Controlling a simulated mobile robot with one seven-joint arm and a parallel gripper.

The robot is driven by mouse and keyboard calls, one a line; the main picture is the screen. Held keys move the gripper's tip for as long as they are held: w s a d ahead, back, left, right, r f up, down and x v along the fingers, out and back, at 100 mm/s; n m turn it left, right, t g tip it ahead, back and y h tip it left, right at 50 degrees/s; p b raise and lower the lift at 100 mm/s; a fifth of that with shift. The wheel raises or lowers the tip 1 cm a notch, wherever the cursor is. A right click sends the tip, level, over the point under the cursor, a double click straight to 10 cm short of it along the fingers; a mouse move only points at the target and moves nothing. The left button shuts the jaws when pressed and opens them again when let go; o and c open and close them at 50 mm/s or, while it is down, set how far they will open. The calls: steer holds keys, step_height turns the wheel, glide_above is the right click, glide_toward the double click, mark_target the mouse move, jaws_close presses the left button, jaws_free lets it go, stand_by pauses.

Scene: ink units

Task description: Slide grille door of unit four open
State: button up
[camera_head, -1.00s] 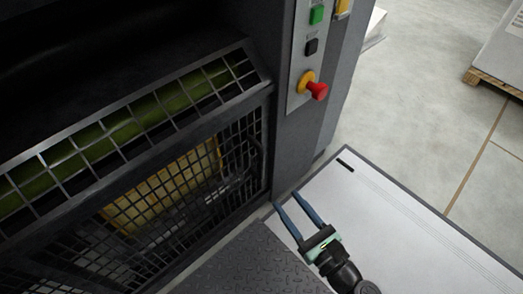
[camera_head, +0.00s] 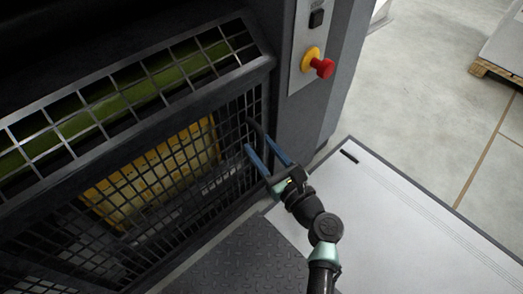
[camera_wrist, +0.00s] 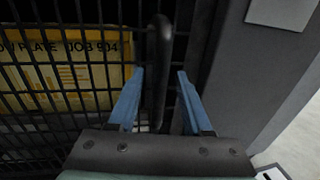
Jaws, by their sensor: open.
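The grille door (camera_head: 160,180) is a dark wire mesh panel on the front of the unit, and it is closed across the opening as far as I can see. Its dark upright bar handle (camera_wrist: 160,70) stands near the right edge of the mesh; it also shows in the head view (camera_head: 258,135). My gripper (camera_head: 262,143) is open at the handle, with its two blue fingers pointing at the door. In the wrist view the fingers (camera_wrist: 160,88) stand on either side of the handle's lower part, with a gap on both sides.
Behind the mesh is a yellow plate (camera_head: 150,175) with printed lettering. A slanted guard grid (camera_head: 130,95) lies above the door. A red emergency knob (camera_head: 322,68) sticks out of the column at right. A diamond-plate step (camera_head: 240,250) and white panel (camera_head: 400,220) lie below.

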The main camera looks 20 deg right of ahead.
steer(key=shift+w, duration=0.1)
jaws_close()
stand_by(1.4)
